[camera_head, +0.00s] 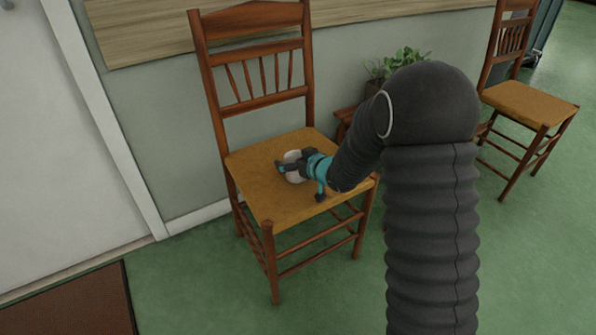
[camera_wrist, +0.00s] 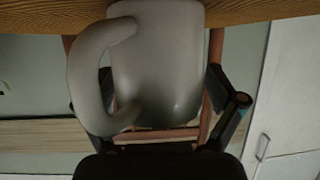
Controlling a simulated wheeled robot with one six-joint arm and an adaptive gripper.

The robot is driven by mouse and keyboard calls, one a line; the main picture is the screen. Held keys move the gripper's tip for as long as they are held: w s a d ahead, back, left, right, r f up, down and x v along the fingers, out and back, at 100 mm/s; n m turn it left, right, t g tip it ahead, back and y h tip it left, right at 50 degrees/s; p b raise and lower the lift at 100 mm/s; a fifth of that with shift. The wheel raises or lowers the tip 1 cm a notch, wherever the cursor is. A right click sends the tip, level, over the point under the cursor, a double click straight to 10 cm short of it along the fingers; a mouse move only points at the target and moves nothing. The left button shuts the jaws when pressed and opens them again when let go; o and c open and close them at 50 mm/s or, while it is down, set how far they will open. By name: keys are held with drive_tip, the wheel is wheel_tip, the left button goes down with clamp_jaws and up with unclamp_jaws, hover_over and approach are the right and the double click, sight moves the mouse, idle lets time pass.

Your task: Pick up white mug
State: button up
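The white mug (camera_wrist: 160,65) fills the middle of the wrist view, with its handle (camera_wrist: 85,75) to the left; that view shows the scene upside down. In the head view the mug (camera_head: 293,176) is on the seat of the near wooden chair (camera_head: 262,207), partly covered by my gripper (camera_head: 290,167). In the wrist view the fingers of my gripper (camera_wrist: 158,80) stand on either side of the mug. A narrow gap seems to show by the right finger. The left finger is partly hidden behind the handle, so contact there is unclear.
The chair's backrest (camera_head: 262,98) rises behind the mug. A potted plant (camera_head: 405,62) stands behind my arm on a small wooden stand. A second chair (camera_head: 530,103) is at the right. A white door (camera_head: 60,150) is at the left.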

drive_tip(key=c, duration=1.1)
drive_tip(key=shift+r, duration=0.15)
